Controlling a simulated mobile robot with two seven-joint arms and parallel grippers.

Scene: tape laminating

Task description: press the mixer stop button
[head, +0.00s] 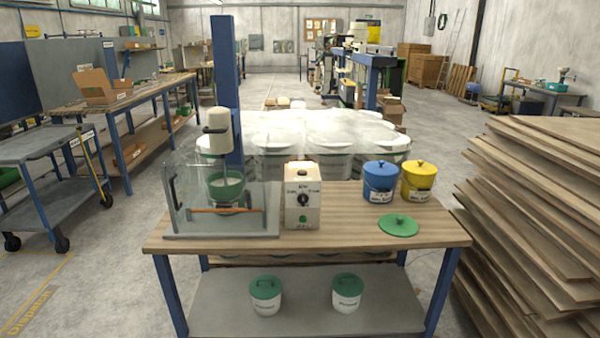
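The mixer's control box (302,197) is a cream box standing on the wooden workbench (345,236), right of the mixer. Its front has a black knob (303,199) with small lettering around it and a green button (303,219) below. The lettering is too small to read surely, and no separate stop button can be made out. The mixer (217,130) has a cream head above a green bowl (226,186), inside a clear guard (186,190) with an orange-brown bar across the front. Neither of my grippers is in view.
A blue lidded bucket (379,185), a yellow one (418,183) and a loose green lid (398,225) are on the bench's right side. Two white buckets with green lids stand on the lower shelf (306,292). Stacked boards (535,215) crowd the right. Bench space before the control box is clear.

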